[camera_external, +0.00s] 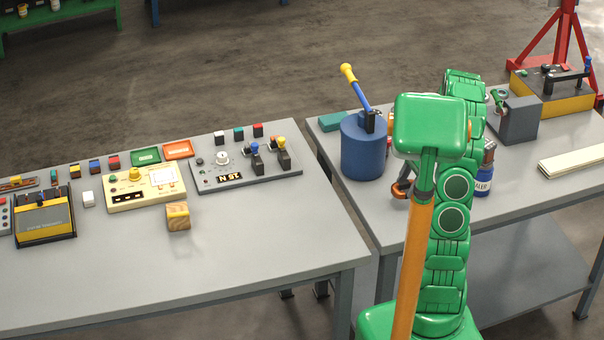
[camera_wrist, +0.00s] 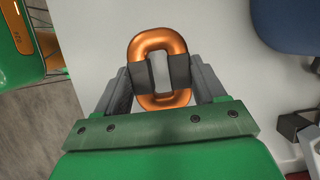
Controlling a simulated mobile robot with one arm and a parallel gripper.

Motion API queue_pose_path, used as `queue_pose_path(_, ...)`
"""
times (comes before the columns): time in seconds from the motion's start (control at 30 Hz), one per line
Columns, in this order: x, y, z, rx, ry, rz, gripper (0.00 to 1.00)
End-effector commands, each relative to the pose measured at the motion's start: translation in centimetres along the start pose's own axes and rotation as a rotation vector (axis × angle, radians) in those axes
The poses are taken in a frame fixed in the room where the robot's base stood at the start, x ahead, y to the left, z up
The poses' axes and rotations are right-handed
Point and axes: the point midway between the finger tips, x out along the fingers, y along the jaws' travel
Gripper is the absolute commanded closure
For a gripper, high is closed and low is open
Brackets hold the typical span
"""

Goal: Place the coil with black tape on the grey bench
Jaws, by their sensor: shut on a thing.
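The copper-orange coil (camera_wrist: 160,45) is an oval ring with an open middle. My gripper (camera_wrist: 161,76) is shut on its two long sides in the wrist view. Dark blocks cover both sides of the coil; I cannot tell tape from finger pads there. In the external view part of the coil (camera_external: 399,190) shows left of my arm, over the right-hand grey bench (camera_external: 392,232). The left-hand grey bench (camera_external: 260,235) has a bare front half. Whether the coil touches the surface below it is unclear.
A blue cylinder (camera_external: 361,150) with a yellow-tipped lever stands close behind the coil. A blue bottle (camera_external: 484,180) stands right of my arm. A wood block (camera_external: 178,216), control boxes (camera_external: 247,168) and small parts line the left bench. A gap separates the benches.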

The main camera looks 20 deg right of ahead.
Motion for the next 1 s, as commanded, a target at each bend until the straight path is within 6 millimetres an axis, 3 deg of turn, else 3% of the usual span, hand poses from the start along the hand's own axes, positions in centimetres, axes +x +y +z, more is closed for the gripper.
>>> queue_pose_path(0.27, 0.7, -0.7, -0.5, -0.001, 0.0, -0.001, 0.75)
queue_pose_path(0.5, 3.4, -0.7, -1.6, 0.001, 0.0, 0.0, 0.75)
queue_pose_path(0.9, 3.7, -0.7, -1.7, 0.0, 0.001, -0.001, 0.75)
queue_pose_path(0.93, 3.7, -0.7, -1.7, 0.0, 0.001, -0.001, 0.26)
queue_pose_path(1.0, 3.7, -0.7, -1.7, 0.0, 0.001, -0.001, 0.15)
